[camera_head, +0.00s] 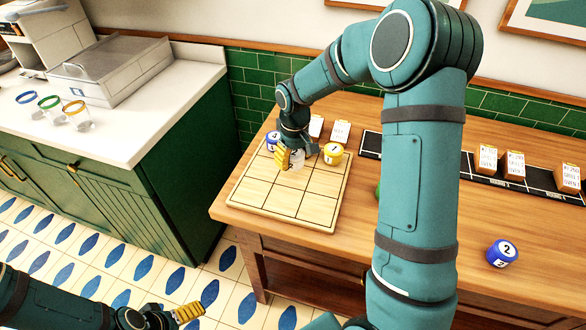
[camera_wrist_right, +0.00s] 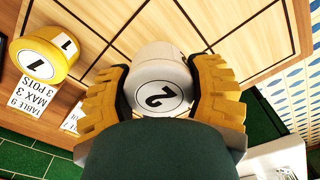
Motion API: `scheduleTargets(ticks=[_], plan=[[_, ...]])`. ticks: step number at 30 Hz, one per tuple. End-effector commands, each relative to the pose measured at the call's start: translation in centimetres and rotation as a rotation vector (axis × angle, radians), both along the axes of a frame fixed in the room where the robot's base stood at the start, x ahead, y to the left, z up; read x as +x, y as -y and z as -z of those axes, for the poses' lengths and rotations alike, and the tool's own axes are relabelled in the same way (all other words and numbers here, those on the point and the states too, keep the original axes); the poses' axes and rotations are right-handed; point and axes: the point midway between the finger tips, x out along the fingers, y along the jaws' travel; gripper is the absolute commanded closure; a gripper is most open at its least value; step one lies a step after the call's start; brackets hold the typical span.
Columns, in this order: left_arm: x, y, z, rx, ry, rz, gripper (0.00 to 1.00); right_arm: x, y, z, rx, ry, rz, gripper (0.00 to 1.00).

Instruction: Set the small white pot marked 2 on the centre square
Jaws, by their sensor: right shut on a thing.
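The small white pot marked 2 (camera_wrist_right: 160,85) is between the yellow fingers of my right gripper (camera_wrist_right: 163,90), which is shut on it. In the head view the pot (camera_head: 298,159) is partly hidden by the right gripper (camera_head: 291,160). It is at the far part of the light wooden board (camera_head: 268,203), which is ruled into squares; I cannot tell whether it touches. The centre square (camera_head: 291,178) looks empty, nearer to me than the pot. My left gripper (camera_head: 188,312) is low at the bottom left, away from the board; its opening is unclear.
A yellow pot marked 1 (camera_head: 333,153) stands close right of the right gripper, and a blue pot (camera_head: 272,139) close left. Another blue pot marked 2 (camera_head: 502,253) stands at the table's right. Small cards (camera_head: 340,132) stand behind the board. The board's near squares are clear.

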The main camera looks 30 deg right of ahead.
Motion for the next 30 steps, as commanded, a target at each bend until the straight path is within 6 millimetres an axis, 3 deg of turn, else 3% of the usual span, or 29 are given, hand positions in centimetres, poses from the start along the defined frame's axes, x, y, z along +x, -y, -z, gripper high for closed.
scheduleTargets(ticks=[9, 21, 22, 24, 25, 30], plan=[[-0.2, 0.0, 0.7, -0.001, -0.005, 0.003, 0.07, -0.1, 0.0, 3.6, 0.001, -0.002, -0.001, 0.85], [-0.3, 0.0, 0.9, -0.002, -0.007, 0.005, 0.07, 0.0, 0.0, 4.1, 0.0, 0.0, -0.001, 0.85], [-0.3, 0.0, 0.9, -0.002, -0.007, 0.005, 0.07, 0.0, 0.0, 4.2, 0.0, 0.0, -0.001, 0.37], [-0.3, 0.0, 0.8, -0.002, -0.007, 0.005, 0.07, 0.0, 0.0, 4.1, 0.0, 0.0, -0.001, 0.13], [-0.3, 0.0, 0.8, -0.002, -0.007, 0.005, 0.07, 0.0, 0.0, 4.1, 0.0, 0.0, -0.001, 0.09], [-0.3, 0.0, 0.8, -0.002, -0.007, 0.005, 0.07, 0.0, 0.0, 4.1, 0.0, 0.0, -0.001, 0.09]])
